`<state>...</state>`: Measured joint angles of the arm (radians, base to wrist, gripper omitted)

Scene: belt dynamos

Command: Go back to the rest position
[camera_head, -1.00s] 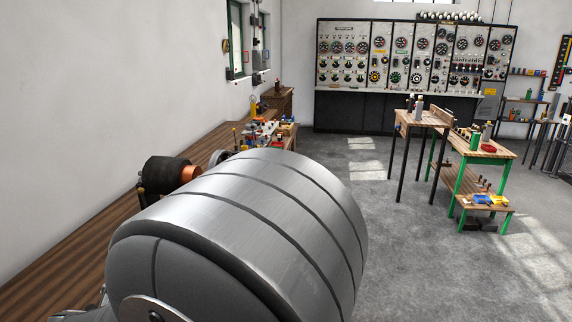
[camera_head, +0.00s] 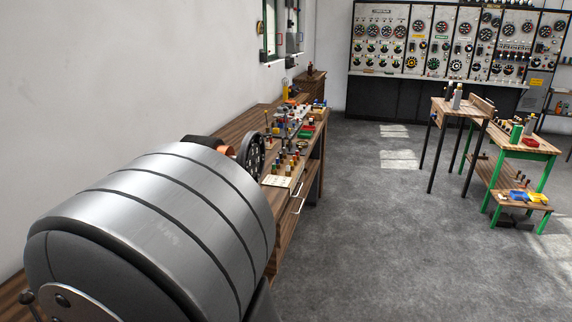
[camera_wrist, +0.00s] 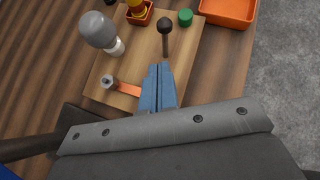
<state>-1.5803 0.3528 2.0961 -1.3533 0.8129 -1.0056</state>
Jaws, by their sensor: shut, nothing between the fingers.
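My gripper (camera_wrist: 158,88) shows in the wrist view as two blue fingers pressed together, with nothing between them. The fingertips point at a pale wooden board (camera_wrist: 140,60). The board carries a grey bulb (camera_wrist: 97,30), a copper strip (camera_wrist: 128,89) with a metal post, and an upright lever with a dark round knob (camera_wrist: 166,24). Whether the fingertips touch the board I cannot tell. I cannot make out my gripper in the head view.
An orange tray (camera_wrist: 232,8) and a green cap (camera_wrist: 185,17) lie beyond my gripper. In the head view, a large banded metal drum (camera_head: 165,205) fills the left foreground. Behind it is a bench with small parts.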

